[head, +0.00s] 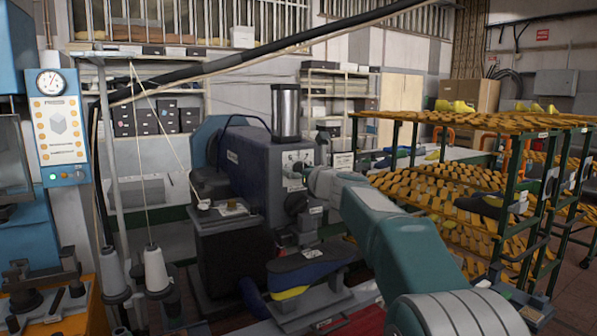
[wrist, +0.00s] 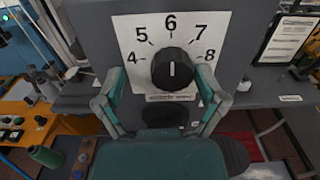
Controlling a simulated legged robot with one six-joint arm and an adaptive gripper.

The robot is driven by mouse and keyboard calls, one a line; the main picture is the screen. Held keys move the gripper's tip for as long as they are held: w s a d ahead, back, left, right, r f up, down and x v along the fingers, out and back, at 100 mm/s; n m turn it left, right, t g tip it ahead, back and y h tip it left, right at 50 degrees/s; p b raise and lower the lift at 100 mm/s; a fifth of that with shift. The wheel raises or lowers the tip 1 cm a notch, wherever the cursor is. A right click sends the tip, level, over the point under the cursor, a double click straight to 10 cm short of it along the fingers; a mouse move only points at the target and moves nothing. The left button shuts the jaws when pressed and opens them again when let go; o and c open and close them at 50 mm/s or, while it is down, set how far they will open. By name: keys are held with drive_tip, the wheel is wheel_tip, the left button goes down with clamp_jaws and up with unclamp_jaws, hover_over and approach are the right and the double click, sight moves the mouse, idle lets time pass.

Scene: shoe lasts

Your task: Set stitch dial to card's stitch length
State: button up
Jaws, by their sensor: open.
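The stitch dial (wrist: 174,68) is a round black knob on a white scale plate (wrist: 135,38) marked 4 to 8. Its white pointer line stands upright, at the 6. My gripper (wrist: 160,76) is open, with one finger on each side of the dial and gaps visible between fingers and knob. In the head view my gripper (head: 312,178) is at the front face of the blue sewing machine (head: 252,165), by the white plate (head: 291,160). A dark-framed card (wrist: 288,38) stands right of the dial; its writing is too small to read.
A darker round knob (wrist: 165,114) sits below the dial. A grey shelf or bed (wrist: 270,100) runs along the right. A shoe (head: 307,267) rests low in front of the machine. A rack of orange lasts (head: 440,190) stands right of my arm.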

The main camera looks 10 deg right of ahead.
drive_tip(key=shift+w+d, duration=0.2)
drive_tip(key=shift+d, duration=0.65)
drive_tip(key=shift+a, duration=0.55)
drive_tip(key=c, duration=1.1)
drive_tip(key=shift+d, duration=0.1)
drive_tip(key=shift+c, duration=0.2)
